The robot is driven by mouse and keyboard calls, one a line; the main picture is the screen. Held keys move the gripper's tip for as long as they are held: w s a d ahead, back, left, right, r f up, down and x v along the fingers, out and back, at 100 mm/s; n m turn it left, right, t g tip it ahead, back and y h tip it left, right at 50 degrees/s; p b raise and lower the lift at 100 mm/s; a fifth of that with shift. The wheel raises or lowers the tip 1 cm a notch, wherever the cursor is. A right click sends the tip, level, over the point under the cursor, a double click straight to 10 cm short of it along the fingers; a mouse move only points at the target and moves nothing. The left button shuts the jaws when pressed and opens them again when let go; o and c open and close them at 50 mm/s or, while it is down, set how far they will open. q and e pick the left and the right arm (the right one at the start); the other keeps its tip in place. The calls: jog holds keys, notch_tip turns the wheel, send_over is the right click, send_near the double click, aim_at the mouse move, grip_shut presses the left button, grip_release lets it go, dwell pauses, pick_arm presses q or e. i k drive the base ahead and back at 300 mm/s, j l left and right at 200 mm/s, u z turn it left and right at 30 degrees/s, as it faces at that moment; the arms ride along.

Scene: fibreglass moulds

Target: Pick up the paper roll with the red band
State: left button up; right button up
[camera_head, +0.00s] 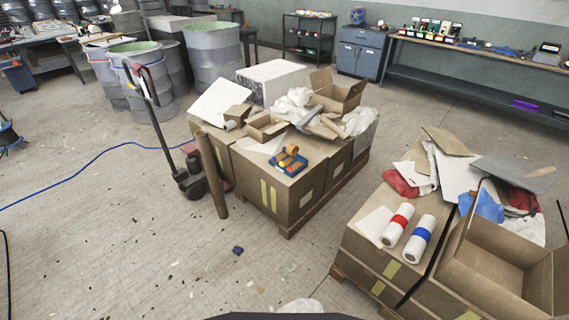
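In the head view, the white paper roll with the red band (398,224) lies on top of the cardboard boxes (371,248) at the right. A similar white roll with a blue band (420,238) lies close beside it, to its right. Both lie slanted, with their near ends toward the lower left. A white sheet (375,226) lies at the left of the red-banded roll. Neither of my grippers shows in this view.
An open cardboard box (500,262) stands right of the rolls. Red and blue cloths and cardboard scraps lie behind them. Another box stack (285,190) with clutter stands at centre, a brown post (211,175) and pallet jack (165,130) beside it. The floor at lower left is mostly clear.

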aim_at(396, 226)
jog(key=z, duration=1.2)
